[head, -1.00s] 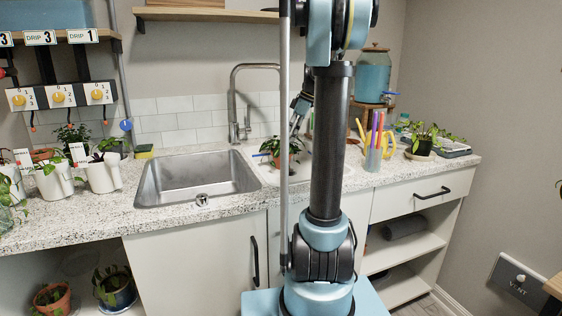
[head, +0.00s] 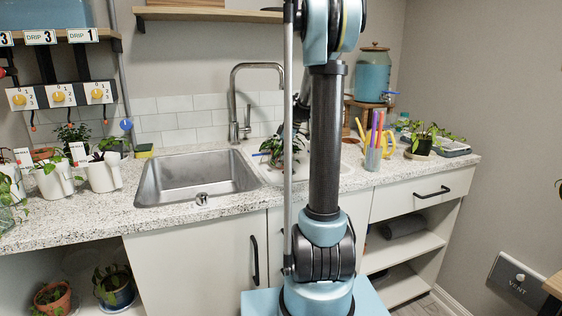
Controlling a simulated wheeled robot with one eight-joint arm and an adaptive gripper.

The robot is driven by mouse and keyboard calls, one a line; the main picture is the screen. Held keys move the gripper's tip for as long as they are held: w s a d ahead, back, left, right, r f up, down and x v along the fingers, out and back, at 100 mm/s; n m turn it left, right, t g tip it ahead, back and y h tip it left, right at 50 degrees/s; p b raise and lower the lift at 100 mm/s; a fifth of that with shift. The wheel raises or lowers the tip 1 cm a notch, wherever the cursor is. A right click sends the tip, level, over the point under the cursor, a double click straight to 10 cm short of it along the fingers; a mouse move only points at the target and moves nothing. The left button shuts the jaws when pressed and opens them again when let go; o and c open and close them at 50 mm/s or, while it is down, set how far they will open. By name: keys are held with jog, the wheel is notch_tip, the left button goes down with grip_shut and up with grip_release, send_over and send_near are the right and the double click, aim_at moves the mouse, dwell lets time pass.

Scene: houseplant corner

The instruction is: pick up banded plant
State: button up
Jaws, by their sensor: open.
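A small leafy plant (head: 269,147) stands on the draining area just right of the sink, with a bit of blue at its left side. I cannot make out a band on it at this size. My gripper (head: 290,149) is open and reaches down at the plant, overlapping its right side in the picture. My arm and a thin upright pole hide part of the plant and gripper. I cannot tell whether the fingers touch the plant or are around it.
The steel sink (head: 195,178) and tall faucet (head: 240,105) are close on the left. Right of my arm stand a cup of coloured tools (head: 373,158), another potted plant (head: 421,147) and a blue-filled dispenser (head: 373,77). White pots (head: 103,174) line the left counter.

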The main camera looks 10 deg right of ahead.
jog(key=shift+a+f, duration=0.15)
jog(key=shift+f, duration=0.2)
jog(key=c, duration=1.3)
jog(key=shift+c, duration=0.9)
